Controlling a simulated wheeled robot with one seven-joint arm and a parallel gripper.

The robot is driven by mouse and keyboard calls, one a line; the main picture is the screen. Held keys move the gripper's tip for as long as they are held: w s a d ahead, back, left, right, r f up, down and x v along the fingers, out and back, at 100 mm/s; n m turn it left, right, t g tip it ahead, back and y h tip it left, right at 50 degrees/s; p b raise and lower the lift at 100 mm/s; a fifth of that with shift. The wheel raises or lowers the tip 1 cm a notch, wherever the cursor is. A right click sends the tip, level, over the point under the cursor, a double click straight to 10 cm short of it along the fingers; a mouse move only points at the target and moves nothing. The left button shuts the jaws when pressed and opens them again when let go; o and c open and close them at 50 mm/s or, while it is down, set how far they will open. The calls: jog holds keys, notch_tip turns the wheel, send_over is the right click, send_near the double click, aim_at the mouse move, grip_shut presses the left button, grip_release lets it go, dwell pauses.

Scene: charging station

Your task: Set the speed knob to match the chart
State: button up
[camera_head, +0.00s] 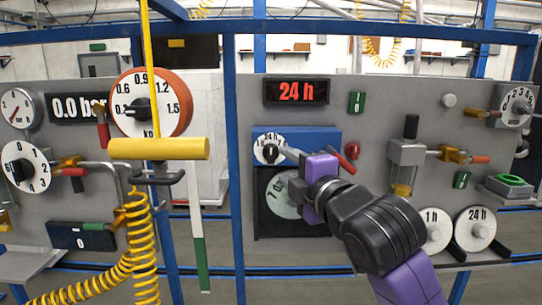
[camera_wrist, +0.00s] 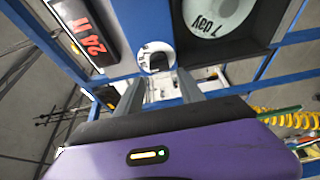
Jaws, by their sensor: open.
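The speed knob (camera_head: 270,152) is a small black knob on a white dial, set in the blue recorder panel (camera_head: 320,138). Its dial shows "24 h" at the top; other marks are partly hidden. A red-lettered display (camera_head: 296,92) above reads "24 h". The chart (camera_head: 280,200) below is a pale disc in a dark recess, partly behind my gripper; in the wrist view the chart (camera_wrist: 228,15) reads "7 day". My gripper (camera_head: 288,153) is open and empty, just right of the knob. In the wrist view the knob (camera_wrist: 156,62) lies ahead of the fingertips (camera_wrist: 162,80).
A red-ended lever (camera_head: 351,152) sticks out just right of my gripper. Spare discs marked "1 h" (camera_head: 435,230) and "24 h" (camera_head: 476,228) hang at lower right. A yellow hanging handle (camera_head: 158,149) and coiled hose (camera_head: 143,245) are at left.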

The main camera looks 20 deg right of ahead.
aim_at(273, 156)
jog(key=w, duration=0.2)
jog(key=w+p, duration=0.1)
jog(key=w, duration=0.2)
jog(key=w+p, duration=0.1)
jog(key=w, duration=0.1)
jog(key=shift+w+a, duration=0.2)
jog(key=shift+a, duration=0.1)
jog(key=shift+c, duration=0.4)
grip_shut()
